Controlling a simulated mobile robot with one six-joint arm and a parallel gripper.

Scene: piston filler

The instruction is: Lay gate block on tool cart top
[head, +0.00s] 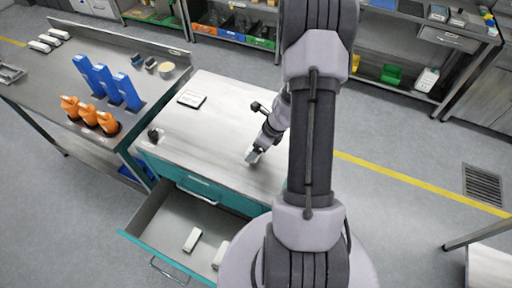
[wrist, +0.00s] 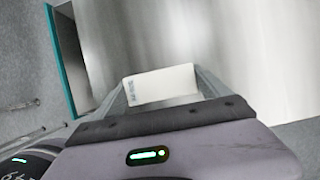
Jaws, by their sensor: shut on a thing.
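My gripper (head: 253,155) is over the right part of the tool cart top (head: 215,118). In the wrist view a white block with small blue lettering, the gate block (wrist: 160,85), sits between the fingers of my shut gripper (wrist: 163,92). In the head view the block shows only as a small pale shape at the fingertips, and I cannot tell whether it touches the top. The cart top also fills much of the wrist view (wrist: 240,50).
The cart's teal drawer (head: 150,232) is open at the front, with two pale blocks (head: 192,239) inside. A small white-and-black device (head: 192,99) and a dark knob (head: 154,135) are on the cart top. A bench (head: 50,85) with blue holders and orange bottles stands left.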

